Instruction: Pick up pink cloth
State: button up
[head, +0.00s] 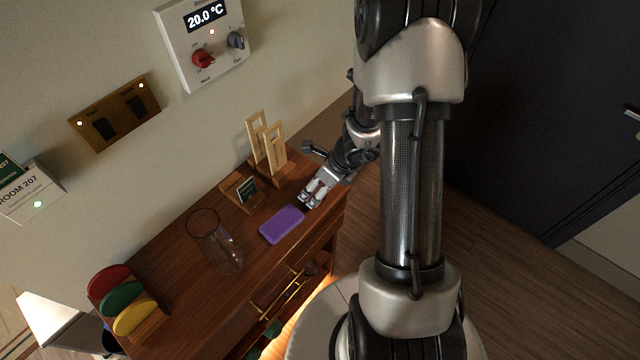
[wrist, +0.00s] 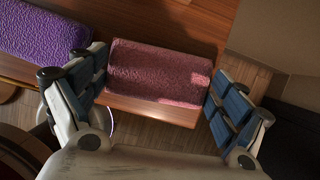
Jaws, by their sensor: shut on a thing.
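The pink cloth (wrist: 158,72) is a folded, textured block in the middle of the wrist view. My gripper (wrist: 155,90) has one blue-padded finger at each short end of it and is shut on it. In the head view my gripper (head: 314,194) is low at the right end of the wooden cabinet top, just right of the purple cloth. The pink cloth is mostly hidden by my fingers there. I cannot tell whether it touches the wood.
A purple cloth (head: 282,224) lies close to the left. A clear glass vase (head: 216,243), a small card holder (head: 246,192) and a wooden rack (head: 267,150) stand on the cabinet (head: 185,285). Red, green and yellow discs (head: 122,300) stand at its left end.

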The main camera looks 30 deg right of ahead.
aim_at(320, 185)
notch_tip(320, 185, up, 20)
jog(key=p, duration=1.3)
jog(key=shift+f, duration=0.15)
jog(key=o, duration=0.5)
jog(key=c, duration=0.4)
